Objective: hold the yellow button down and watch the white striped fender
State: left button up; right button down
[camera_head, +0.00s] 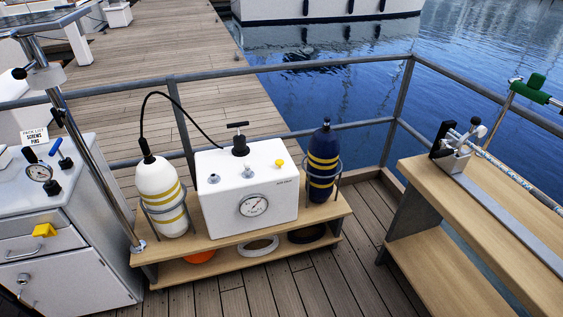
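The white fender (155,179) with yellow stripes stands upright in a metal ring holder at the left end of a wooden bench. A black hose (181,106) runs from its top to a black fitting (240,146) with a T-handle on the white pump box (225,196). The small yellow button (279,163) sits on top of that box, near its right end. Nothing touches the button. A round gauge (253,205) is on the box's front; its reading is too small to tell. Neither of my grippers shows.
A navy striped fender (324,145) stands right of the box. Orange, white and black rings lie on the lower shelf (225,268). A grey cabinet (68,265) and slanted chrome pole (92,155) stand left. A wooden bench (500,215) is right, a railing (290,67) behind.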

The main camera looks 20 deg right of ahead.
aim_at(279, 162)
jog(key=k, duration=0.65)
jog(key=z, duration=0.3)
jog(key=i, duration=1.85)
jog(key=u, duration=0.75)
